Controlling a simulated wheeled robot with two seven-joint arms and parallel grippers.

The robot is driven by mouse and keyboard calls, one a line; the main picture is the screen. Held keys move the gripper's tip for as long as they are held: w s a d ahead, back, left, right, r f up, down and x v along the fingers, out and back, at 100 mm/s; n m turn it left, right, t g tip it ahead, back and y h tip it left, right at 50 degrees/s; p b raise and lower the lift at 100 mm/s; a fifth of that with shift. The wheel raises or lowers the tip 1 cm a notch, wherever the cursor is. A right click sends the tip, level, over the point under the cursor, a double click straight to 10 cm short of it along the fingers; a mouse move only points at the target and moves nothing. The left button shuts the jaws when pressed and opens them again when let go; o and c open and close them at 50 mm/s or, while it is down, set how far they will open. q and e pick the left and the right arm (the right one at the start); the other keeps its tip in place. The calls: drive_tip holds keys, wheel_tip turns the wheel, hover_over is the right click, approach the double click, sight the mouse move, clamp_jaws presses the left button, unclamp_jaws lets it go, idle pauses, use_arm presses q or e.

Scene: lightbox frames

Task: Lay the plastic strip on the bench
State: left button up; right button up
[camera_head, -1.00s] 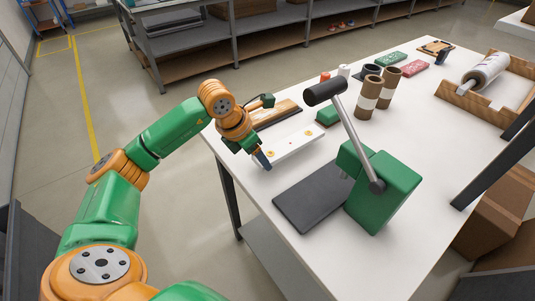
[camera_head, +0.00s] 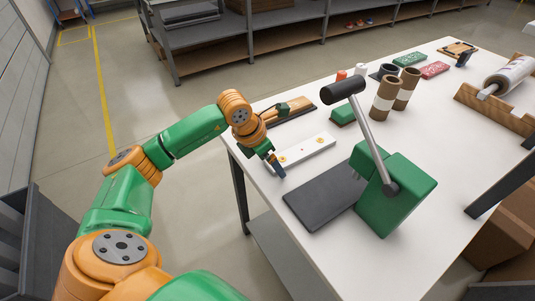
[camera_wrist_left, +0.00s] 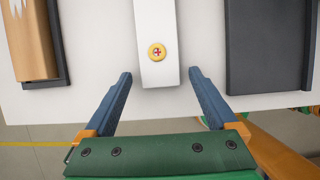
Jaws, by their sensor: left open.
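The plastic strip appears as a long white bar (camera_head: 302,151) with yellow round spots, near the bench's (camera_head: 405,110) left edge. It looks flat on the bench top. In the left wrist view the strip (camera_wrist_left: 156,22) points away from me, and its near end with one yellow spot (camera_wrist_left: 157,52) lies between my fingers. My left gripper (camera_head: 277,164) is open over that end; in the wrist view its fingertips (camera_wrist_left: 160,72) stand either side of the strip with gaps. My right gripper is not in view.
A green lever press (camera_head: 396,195) with a dark base plate (camera_head: 322,194) stands right of the strip. A wooden piece on a dark tray (camera_wrist_left: 58,70) lies left of it in the wrist view. Cardboard tubes (camera_head: 386,95) and a wrap roll (camera_head: 497,75) stand farther back.

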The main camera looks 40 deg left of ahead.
use_arm(q)
drive_tip(key=b+v, duration=0.1)
drive_tip(key=v, duration=1.1)
drive_tip(key=shift+s, duration=0.1)
